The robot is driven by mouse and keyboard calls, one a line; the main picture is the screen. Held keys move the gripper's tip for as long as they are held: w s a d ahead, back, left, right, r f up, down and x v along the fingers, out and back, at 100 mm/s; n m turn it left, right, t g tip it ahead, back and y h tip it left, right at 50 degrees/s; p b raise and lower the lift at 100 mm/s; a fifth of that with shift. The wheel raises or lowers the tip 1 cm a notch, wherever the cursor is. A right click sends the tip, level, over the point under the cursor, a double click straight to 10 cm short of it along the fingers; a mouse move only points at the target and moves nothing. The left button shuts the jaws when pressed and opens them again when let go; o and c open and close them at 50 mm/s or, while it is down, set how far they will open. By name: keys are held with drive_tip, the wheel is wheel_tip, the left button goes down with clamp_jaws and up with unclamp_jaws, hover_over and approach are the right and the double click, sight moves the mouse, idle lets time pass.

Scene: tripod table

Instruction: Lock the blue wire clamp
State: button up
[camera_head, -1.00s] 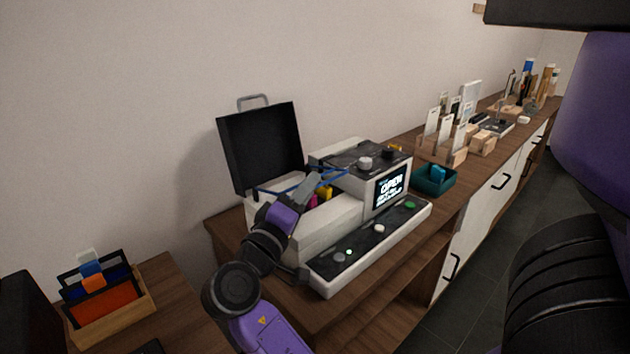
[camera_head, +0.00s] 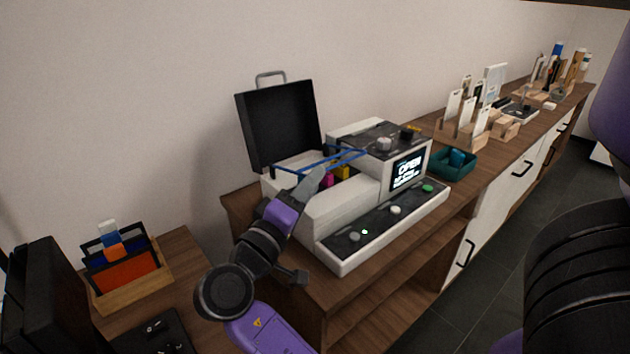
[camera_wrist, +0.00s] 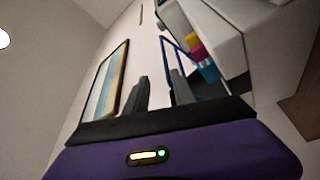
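The blue wire clamp (camera_head: 335,160) is a thin blue wire frame on the white machine (camera_head: 345,212), spanning the opening behind its front housing. It looks raised above the opening. In the wrist view the clamp (camera_wrist: 166,52) rises beyond the fingers, near the pink, yellow and blue cartridges (camera_wrist: 201,57). My gripper (camera_head: 316,176) is over the machine's left front, left of the cartridges. In the wrist view my gripper (camera_wrist: 160,82) has its two grey fingers apart with nothing held between them. Whether a finger touches the wire cannot be told.
The machine's black lid (camera_head: 275,125) stands open behind, and its screen (camera_head: 407,173) reads "OPEN". A teal tray (camera_head: 453,163) sits to the right. A wooden organizer (camera_head: 132,280) is on the lower left table. The wall is close behind.

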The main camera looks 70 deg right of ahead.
drive_tip(key=v, duration=0.7)
drive_tip(key=shift+f+b, duration=0.35)
drive_tip(key=shift+b, duration=0.1)
drive_tip(key=shift+w+d, duration=0.1)
idle(0.8)
